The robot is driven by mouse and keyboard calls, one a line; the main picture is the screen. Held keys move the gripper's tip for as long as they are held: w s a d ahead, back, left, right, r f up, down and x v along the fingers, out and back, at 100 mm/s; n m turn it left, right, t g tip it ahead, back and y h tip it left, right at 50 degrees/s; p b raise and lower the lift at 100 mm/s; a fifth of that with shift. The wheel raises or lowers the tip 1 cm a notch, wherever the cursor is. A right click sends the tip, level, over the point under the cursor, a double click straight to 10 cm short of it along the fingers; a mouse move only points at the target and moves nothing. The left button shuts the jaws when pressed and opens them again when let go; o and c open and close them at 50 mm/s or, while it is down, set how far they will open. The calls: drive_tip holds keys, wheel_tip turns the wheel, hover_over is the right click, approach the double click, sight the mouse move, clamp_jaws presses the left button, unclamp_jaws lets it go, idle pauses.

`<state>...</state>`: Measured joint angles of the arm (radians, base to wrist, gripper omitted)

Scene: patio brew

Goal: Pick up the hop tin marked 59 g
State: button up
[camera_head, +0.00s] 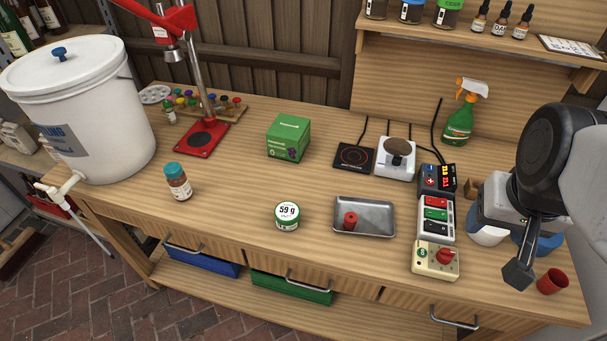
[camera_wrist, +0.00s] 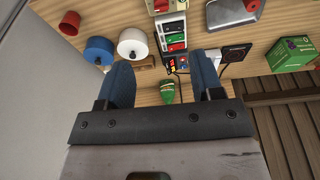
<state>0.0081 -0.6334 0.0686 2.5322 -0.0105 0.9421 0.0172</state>
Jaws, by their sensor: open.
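The hop tin (camera_head: 287,217) is a short round tin with a white lid marked 59 g and a green side. It stands upright on the bench (camera_head: 240,220), left of the metal tray, in the camera_head view. My gripper (camera_head: 519,274) is far to its right, above the right end of the bench. In the wrist view my gripper (camera_wrist: 165,85) shows two blue fingers spread apart with nothing between them. The hop tin is not visible in the wrist view.
A metal tray (camera_head: 378,230) holding a red piece is right of the tin. A control box (camera_head: 436,259), green box (camera_head: 289,137), brown bottle (camera_head: 178,182) and red cup (camera_head: 552,281) stand around. Bare bench surrounds the tin.

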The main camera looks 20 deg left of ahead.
drive_tip(key=o, duration=0.6)
drive_tip(key=m+g+y, duration=0.7)
drive_tip(key=m+y, duration=0.6)
drive_tip(key=m, duration=0.1)
hover_over(298, 211)
wheel_tip(298, 211, down, 16)
drive_tip(key=shift+f, duration=0.2)
drive_tip(key=shift+f, duration=1.75)
